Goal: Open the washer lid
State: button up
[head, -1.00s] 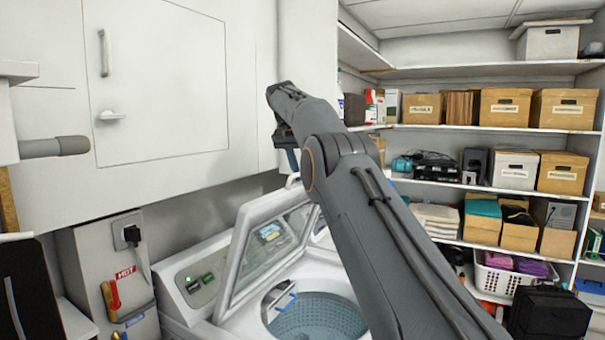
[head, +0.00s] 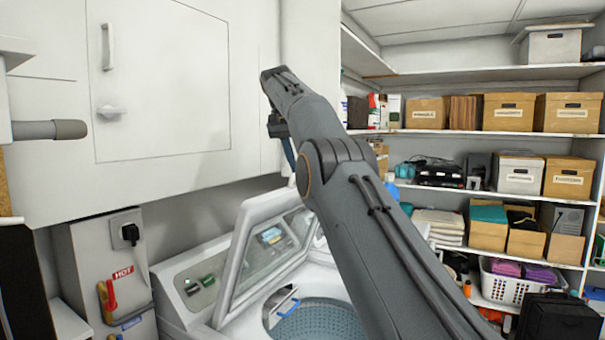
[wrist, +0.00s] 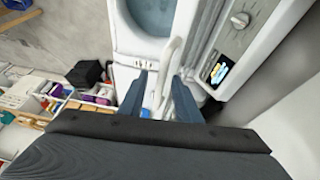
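The white washer (head: 182,286) stands low in the head view, its tub (head: 318,322) uncovered. Its framed, windowed lid (head: 238,258) is raised steeply and leans toward the panel side. My gripper (head: 288,152) is mostly hidden behind my arm there, above the lid's upper edge. In the wrist view, the two dark fingers of my gripper (wrist: 162,92) are spread apart. The lid (wrist: 169,62) shows nearly edge-on as a thin white strip in front of and between the fingertips. I cannot tell whether they touch it. The tub (wrist: 153,14) lies beyond.
A white wall cabinet (head: 160,85) is close behind and left of my arm. Shelves with cardboard boxes (head: 508,112) fill the right side. A white basket (head: 503,285) and a black case (head: 557,318) stand low at right. A grey wall box (head: 85,255) is at left.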

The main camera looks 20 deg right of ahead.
jog(key=shift+s+a+f+b, duration=0.1)
jog(key=shift+s+a+b, duration=0.55)
jog(key=shift+b, duration=0.5)
jog(key=shift+s+a+f+b, duration=0.1)
jog(key=shift+s+a+b, duration=0.3)
jog(key=shift+a+b, duration=0.6)
jog(key=shift+s+a+r+b, duration=0.1)
jog(key=shift+s+a+b, duration=0.85)
jog(key=shift+a, duration=0.25)
jog(key=shift+s+a+r+b, duration=0.1)
jog(key=shift+s+a+b, duration=0.85)
jog(key=shift+a, duration=0.2)
jog(key=shift+d, duration=0.1)
